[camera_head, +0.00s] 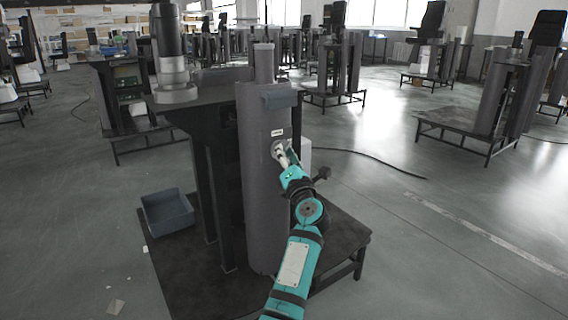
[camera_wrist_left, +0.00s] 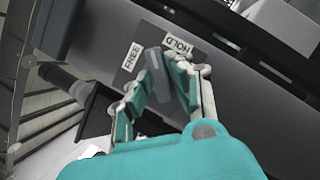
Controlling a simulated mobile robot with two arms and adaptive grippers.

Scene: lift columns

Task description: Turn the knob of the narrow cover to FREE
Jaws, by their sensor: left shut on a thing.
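The narrow cover (camera_head: 262,210) is a tall grey rounded column in the head view. My left gripper (camera_head: 281,153) reaches its upper front, where a small light label (camera_head: 277,132) sits just above the fingers. In the left wrist view my left gripper (camera_wrist_left: 166,62) is shut on the knob (camera_wrist_left: 157,70), a dark grey bar between the two fingers. The knob's far end lies between the FREE label (camera_wrist_left: 132,57) and the HOLD label (camera_wrist_left: 179,45). The fingers partly hide the knob. My right gripper is not in view.
The column stands on a dark low platform (camera_head: 335,236). A blue-grey bin (camera_head: 167,212) sits on it at left. Similar stations stand behind; the floor at right is clear.

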